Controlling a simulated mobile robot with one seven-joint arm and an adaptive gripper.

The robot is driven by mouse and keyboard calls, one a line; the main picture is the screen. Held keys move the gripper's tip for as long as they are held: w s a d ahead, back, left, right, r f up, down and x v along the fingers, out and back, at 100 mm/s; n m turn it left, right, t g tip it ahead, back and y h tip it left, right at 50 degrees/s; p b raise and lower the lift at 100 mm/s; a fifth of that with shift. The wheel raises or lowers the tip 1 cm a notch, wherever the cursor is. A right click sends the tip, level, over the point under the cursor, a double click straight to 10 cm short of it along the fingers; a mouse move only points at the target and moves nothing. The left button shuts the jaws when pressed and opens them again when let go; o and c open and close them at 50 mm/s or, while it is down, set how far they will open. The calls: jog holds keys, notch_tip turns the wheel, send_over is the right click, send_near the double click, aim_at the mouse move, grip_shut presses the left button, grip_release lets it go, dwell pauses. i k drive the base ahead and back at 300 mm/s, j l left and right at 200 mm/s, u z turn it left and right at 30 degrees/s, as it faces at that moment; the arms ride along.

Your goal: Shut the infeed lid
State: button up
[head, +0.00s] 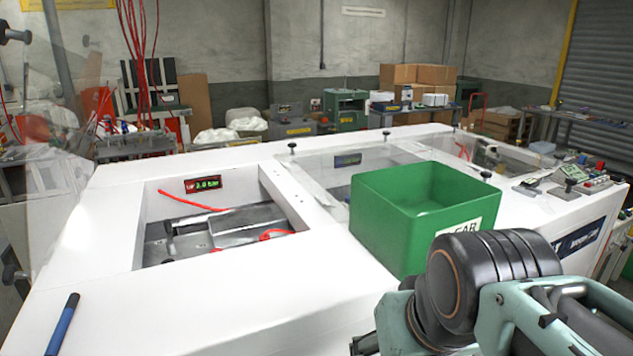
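A clear lid (75,150) stands raised at the far left of the white machine (110,290); its edges are faint and the left frame edge cuts it off. A dark knob (12,32) shows near its top. The left opening (215,230) is uncovered, with metal parts, red tubing and a small pressure display inside. No label tells which lid is the infeed one. My arm reaches in from the lower right. Only a dark bit of my gripper (364,345) shows at the bottom edge; its fingers are hidden, and I see nothing held.
A green bin (395,220) stands on the machine top, partly over a flat clear cover (335,165) on the middle opening. A blue marker-like stick (64,324) lies at the front left. The white surface before the left opening is otherwise clear. Small tools lie at the right.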

aim_at(80, 179)
jog(key=k+j+u, duration=0.2)
jog(key=j, duration=0.35)
jog(key=j+u, duration=0.25)
jog(key=j, duration=0.35)
jog(key=k+j+u, duration=0.2)
jog(key=j, duration=0.4)
jog(key=i, duration=0.1)
